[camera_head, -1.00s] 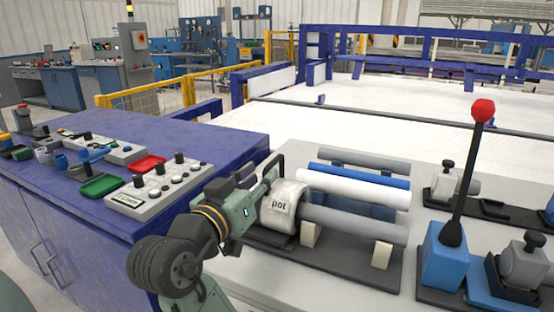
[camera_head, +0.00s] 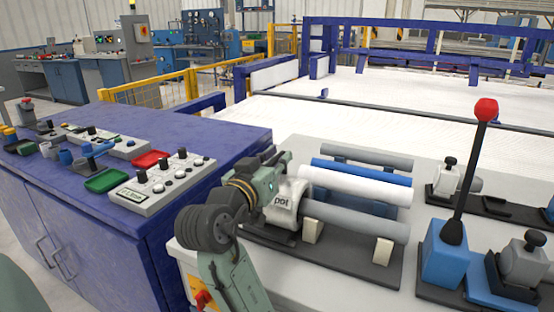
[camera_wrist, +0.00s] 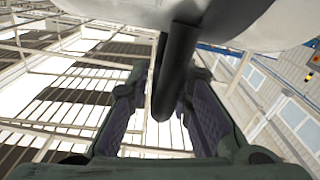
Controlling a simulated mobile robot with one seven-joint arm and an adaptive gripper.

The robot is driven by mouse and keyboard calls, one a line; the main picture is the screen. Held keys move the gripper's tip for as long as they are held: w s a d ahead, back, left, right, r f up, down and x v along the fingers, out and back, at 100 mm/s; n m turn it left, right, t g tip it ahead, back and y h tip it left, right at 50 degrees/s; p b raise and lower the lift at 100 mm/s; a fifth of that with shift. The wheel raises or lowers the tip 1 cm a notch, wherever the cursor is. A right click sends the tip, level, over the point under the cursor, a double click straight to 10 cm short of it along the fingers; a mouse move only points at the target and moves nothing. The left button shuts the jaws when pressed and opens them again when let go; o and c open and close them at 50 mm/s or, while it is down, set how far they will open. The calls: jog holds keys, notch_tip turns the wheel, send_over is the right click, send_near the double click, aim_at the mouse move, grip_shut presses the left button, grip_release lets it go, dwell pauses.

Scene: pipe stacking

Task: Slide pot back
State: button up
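The pot (camera_head: 286,205) is a white cylinder marked "pot" at the left end of the rack of pipes. My gripper (camera_head: 279,159) is at its upper left side and hides part of it. In the wrist view, the white pot (camera_wrist: 240,22) fills the top, and a dark rod-like handle (camera_wrist: 177,65) comes down from it. The fingers of my gripper (camera_wrist: 163,88) stand apart on either side of this rod, with a visible gap on the left. The rod is closer to the right finger; contact there cannot be told.
White, blue and grey pipes (camera_head: 365,187) lie to the right of the pot on a dark base (camera_head: 340,265). A red-knobbed lever (camera_head: 467,175) stands further right. A blue cabinet (camera_head: 135,155) with control panels is on the left.

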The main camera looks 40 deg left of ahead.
grip_shut()
dwell(0.5)
jog(key=s+a+p, duration=0.1)
jog(key=s+a, duration=0.1)
jog(key=a, duration=0.8)
jog(key=shift+s, duration=0.3)
jog(key=shift+a+r, duration=0.1)
jog(key=shift+a, duration=0.05)
jog(key=shift+o, duration=0.9)
grip_release()
jog(key=shift+o, duration=0.7)
jog(key=shift+s+a, duration=0.1)
jog(key=shift+s, duration=0.15)
jog(key=shift+o, duration=0.2)
jog(key=v, duration=1.1)
jog(key=shift+d, duration=0.45)
jog(key=shift+s, duration=0.1)
